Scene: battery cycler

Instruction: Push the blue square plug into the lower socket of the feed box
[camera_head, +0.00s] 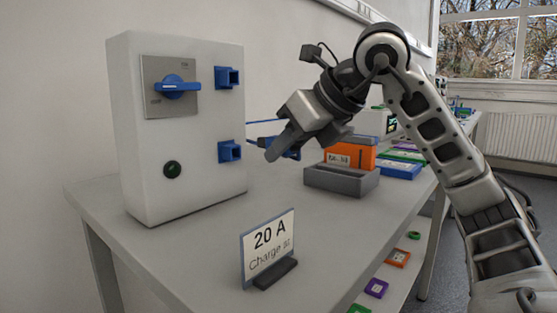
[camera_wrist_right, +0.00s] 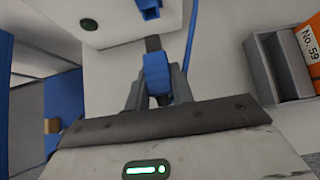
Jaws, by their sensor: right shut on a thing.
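The white feed box (camera_head: 185,185) stands on the grey table. Its lower socket (camera_head: 229,151) is a blue square housing on the right part of its front, below the matching upper socket (camera_head: 228,77). My right gripper (camera_head: 276,152) is to the right of the lower socket, with a visible gap between them. It is shut on the blue plug (camera_wrist_right: 157,74), mostly hidden behind the finger in the head view. In the right wrist view the plug sits between the fingers, a dark end pointing toward a blue socket (camera_wrist_right: 150,8) at the top edge. My left gripper is not in view.
A blue cable (camera_wrist_right: 192,38) runs past the plug. A grey bin (camera_head: 341,179) with an orange battery block (camera_head: 350,155) stands right of my gripper. A "20 A" sign (camera_head: 268,247) stands at the table's front. The box also carries a blue rotary switch (camera_head: 176,87).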

